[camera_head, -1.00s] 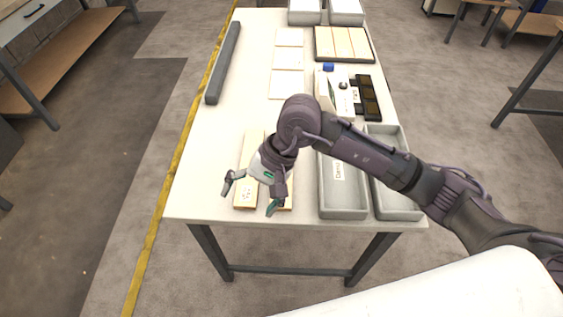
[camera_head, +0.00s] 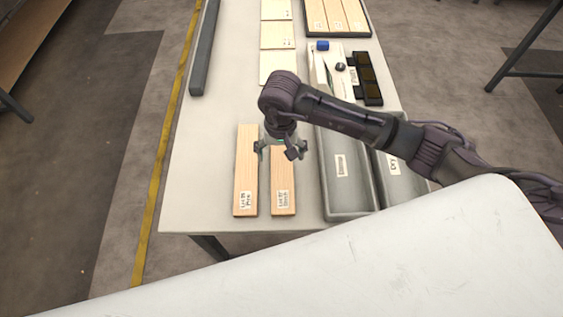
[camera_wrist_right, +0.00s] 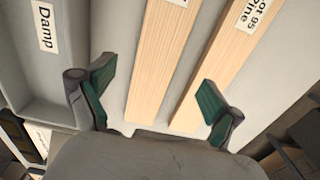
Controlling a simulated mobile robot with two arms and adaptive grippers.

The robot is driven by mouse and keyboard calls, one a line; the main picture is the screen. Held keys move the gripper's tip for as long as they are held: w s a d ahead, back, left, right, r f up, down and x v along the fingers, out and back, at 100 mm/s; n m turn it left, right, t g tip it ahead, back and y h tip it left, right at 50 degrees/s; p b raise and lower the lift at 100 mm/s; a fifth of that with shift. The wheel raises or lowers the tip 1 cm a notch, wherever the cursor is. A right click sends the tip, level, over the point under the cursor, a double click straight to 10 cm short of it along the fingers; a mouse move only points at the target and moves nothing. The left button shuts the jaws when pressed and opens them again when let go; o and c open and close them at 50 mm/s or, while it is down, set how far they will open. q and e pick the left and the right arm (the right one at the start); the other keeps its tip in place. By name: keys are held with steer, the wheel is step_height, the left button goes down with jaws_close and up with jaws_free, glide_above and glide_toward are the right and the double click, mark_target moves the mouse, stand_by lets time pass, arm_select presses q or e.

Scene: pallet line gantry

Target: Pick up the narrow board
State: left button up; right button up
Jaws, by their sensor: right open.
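Two pale wooden boards lie side by side on the table, a left board (camera_head: 246,180) and a right board (camera_head: 283,190), each with a white label at its near end. They look close in width, so I cannot tell which is the narrow one. My right gripper (camera_head: 277,151) is open and empty above the far end of the right board and hides that end. In the right wrist view, its fingers (camera_wrist_right: 158,88) are spread; the right board (camera_wrist_right: 163,60) passes between them, and the left board (camera_wrist_right: 225,60) runs by one fingertip. My left gripper is not in view.
Two grey labelled trays, one (camera_head: 340,215) right of the boards and another (camera_head: 409,181) beyond it, stand close by. A long grey bar (camera_head: 205,50) lies along the left edge. Pale panels (camera_head: 277,67) lie farther back. The table (camera_head: 195,170) left of the boards is clear.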

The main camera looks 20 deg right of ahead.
mark_target(282, 166)
step_height(282, 166, down, 2)
steer(key=shift+f+p, duration=0.1)
steer(key=shift+p, duration=0.45)
step_height(282, 166, down, 3)
steer(key=shift+w+d+f+p, duration=0.1)
steer(key=shift+d+f+p, duration=0.1)
steer(key=shift+p, duration=0.35)
steer(key=shift+f, duration=0.2)
steer(key=c, duration=1.2)
steer(key=shift+c, duration=0.7)
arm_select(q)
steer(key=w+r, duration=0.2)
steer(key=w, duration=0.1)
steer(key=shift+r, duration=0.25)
arm_select(e)
steer(key=shift+r, duration=0.1)
